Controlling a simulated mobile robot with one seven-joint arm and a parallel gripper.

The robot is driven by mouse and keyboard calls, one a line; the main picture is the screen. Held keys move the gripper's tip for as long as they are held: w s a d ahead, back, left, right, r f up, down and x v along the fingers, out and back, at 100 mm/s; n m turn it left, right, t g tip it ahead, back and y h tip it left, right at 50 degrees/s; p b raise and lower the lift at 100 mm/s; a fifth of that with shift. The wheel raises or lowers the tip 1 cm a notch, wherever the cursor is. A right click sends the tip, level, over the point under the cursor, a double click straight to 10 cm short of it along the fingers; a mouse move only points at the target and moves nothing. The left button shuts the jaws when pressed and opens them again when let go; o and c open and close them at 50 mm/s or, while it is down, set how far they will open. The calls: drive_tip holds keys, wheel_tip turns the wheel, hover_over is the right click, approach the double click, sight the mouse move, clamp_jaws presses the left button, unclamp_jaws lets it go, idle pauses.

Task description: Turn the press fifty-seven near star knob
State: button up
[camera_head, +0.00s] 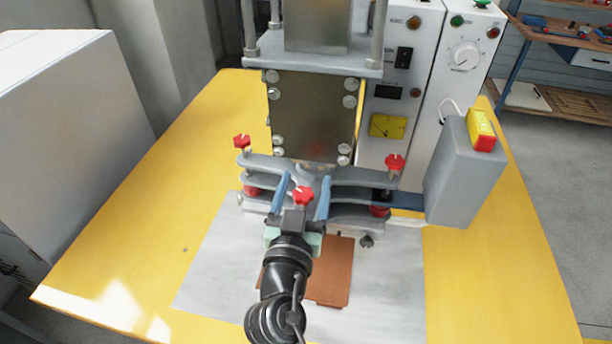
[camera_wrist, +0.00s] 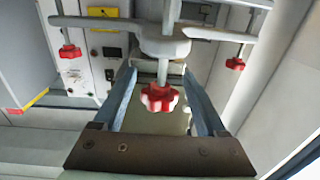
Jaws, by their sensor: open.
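The near star knob (camera_head: 303,196) is red and sits at the front of the press's grey three-armed clamp plate (camera_head: 336,176). In the wrist view the near star knob (camera_wrist: 160,98) hangs below a grey hub on a thin shaft. My gripper (camera_head: 305,181) has two blue fingers, one on each side of this knob. In the wrist view my gripper (camera_wrist: 160,76) is open, with visible gaps between the knob and both fingers. Whether the knob is level with the fingertips in depth is hard to tell.
Other red star knobs stand at the left (camera_head: 242,142) and right (camera_head: 395,162) of the plate. A grey box with a red-and-yellow button (camera_head: 482,130) stands to the right. A brown sheet (camera_head: 335,275) lies under my arm. The yellow table (camera_head: 130,215) is clear at left.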

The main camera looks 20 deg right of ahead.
drive_tip(key=shift+w+d, duration=0.3)
drive_tip(key=shift+w, duration=0.15)
clamp_jaws()
